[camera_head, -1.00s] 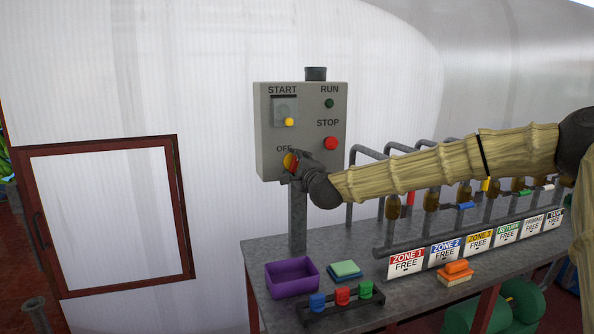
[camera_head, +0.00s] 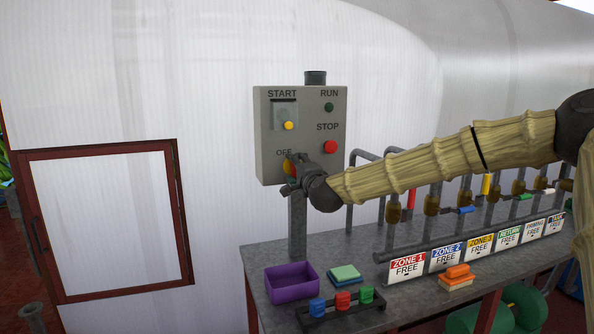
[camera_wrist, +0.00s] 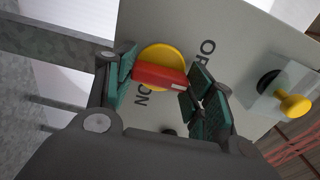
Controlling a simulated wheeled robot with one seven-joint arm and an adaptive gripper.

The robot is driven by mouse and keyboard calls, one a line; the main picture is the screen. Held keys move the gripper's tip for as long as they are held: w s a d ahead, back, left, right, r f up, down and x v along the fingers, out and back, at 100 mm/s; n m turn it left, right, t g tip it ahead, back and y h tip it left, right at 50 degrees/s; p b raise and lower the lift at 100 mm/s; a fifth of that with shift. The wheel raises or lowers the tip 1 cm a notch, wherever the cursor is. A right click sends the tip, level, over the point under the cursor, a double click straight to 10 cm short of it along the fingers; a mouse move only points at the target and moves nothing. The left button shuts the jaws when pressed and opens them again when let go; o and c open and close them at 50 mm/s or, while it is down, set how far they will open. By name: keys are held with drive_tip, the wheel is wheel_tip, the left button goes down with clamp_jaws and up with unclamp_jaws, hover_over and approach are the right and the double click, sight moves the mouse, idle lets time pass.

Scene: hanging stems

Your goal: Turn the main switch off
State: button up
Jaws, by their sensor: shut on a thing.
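The main switch is a red handle (camera_wrist: 158,77) on a yellow disc (camera_wrist: 165,53), low on the grey control box (camera_head: 265,120). In the head view a bit of the yellow disc (camera_head: 288,168) shows below the OFF label. My gripper (camera_wrist: 162,74) is shut on the red handle, a green-padded finger at each end; it also shows in the head view (camera_head: 294,175). The handle has a white mark near its right end in the wrist view. ON and part of OFF show beside the disc; I cannot tell which the mark points to.
Above are a red STOP button (camera_head: 330,147), a green RUN lamp (camera_head: 329,107) and a yellow START knob (camera_head: 288,126). Valve pipes with zone signs (camera_head: 407,268) stand under my arm. The bench holds a purple bin (camera_head: 291,291), sponges (camera_head: 345,275) and a clip rack (camera_head: 335,315).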

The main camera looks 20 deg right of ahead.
drive_tip(key=o, duration=1)
drive_tip(key=s, duration=1.2)
drive_tip(key=shift+d, duration=0.25)
